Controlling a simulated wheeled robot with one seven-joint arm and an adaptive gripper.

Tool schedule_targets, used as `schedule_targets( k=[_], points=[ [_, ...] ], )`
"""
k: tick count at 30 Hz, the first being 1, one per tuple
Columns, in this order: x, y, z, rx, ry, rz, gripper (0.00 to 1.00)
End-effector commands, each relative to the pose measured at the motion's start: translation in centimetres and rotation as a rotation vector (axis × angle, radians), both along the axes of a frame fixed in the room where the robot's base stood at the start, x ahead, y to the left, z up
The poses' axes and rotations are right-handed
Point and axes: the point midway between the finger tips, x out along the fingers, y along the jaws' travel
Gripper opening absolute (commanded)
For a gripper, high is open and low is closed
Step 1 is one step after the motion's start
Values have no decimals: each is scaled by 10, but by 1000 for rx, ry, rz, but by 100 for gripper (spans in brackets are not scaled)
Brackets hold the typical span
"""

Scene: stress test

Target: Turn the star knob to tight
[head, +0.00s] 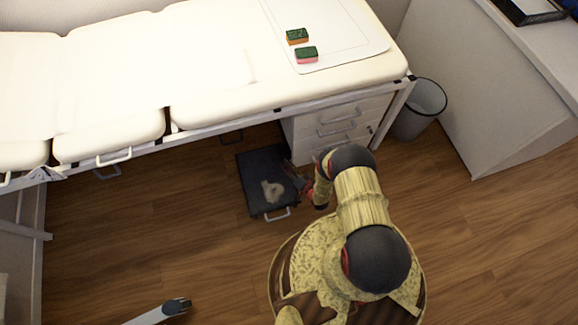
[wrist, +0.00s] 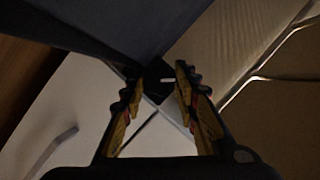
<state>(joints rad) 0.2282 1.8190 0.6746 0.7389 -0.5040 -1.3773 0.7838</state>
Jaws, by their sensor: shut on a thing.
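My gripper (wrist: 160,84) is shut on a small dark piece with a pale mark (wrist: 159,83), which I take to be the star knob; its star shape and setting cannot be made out. In the head view my gripper (head: 304,187) is small and partly hidden by my arm, at the right edge of a black case-like box (head: 256,168) on the floor. That box has a pale patch on top and a handle at its front. The knob itself cannot be made out in the head view.
The white drawer unit (head: 310,135) stands right behind the box, under the padded couch (head: 130,75). Two sponges (head: 297,36) (head: 307,54) lie on a white board on the couch. A grey bin (head: 415,112) and a counter (head: 500,85) stand to the right.

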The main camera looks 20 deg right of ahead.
Motion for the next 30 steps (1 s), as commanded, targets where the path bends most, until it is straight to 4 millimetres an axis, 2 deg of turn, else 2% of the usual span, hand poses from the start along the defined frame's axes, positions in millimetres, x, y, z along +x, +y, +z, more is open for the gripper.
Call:
schedule_targets(
  k=[11, 12, 21, 30],
  points=[
    [0, 0, 0, 3, 1, 1, 5],
    [0, 0, 0, 3, 1, 1, 32],
    [0, 0, 0, 3, 0, 0, 49],
    [-1, 0, 0, 3, 0, 0, 49]
  ],
)
